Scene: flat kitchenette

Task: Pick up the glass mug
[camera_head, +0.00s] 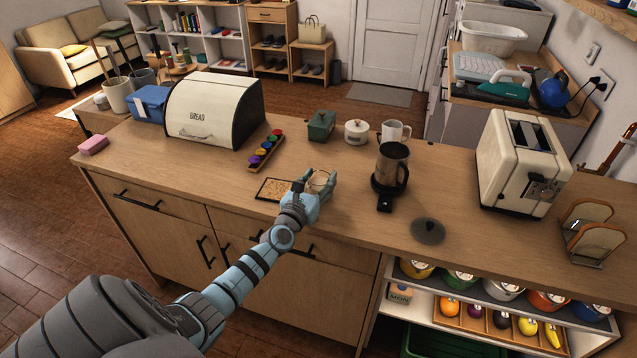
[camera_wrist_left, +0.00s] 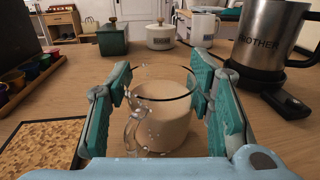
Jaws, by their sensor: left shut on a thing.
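The glass mug (camera_wrist_left: 160,115) is clear, with a dark rim and its handle toward the lower left in the left wrist view. It stands upright and looks to be on the wooden counter. In the head view the mug (camera_head: 320,181) is small and partly hidden by my left gripper (camera_head: 318,184). In the left wrist view the teal fingers of my left gripper (camera_wrist_left: 160,95) are on both sides of the mug, shut on it. The right gripper is not in view.
A black-based steel kettle (camera_head: 391,168) stands close on the right, a dark round lid (camera_head: 428,231) in front of it. A cork mat (camera_head: 272,190) lies left of the mug. Behind are a green canister (camera_head: 321,126), white pot (camera_head: 356,132) and white mug (camera_head: 393,132). A toaster (camera_head: 519,165) stands right.

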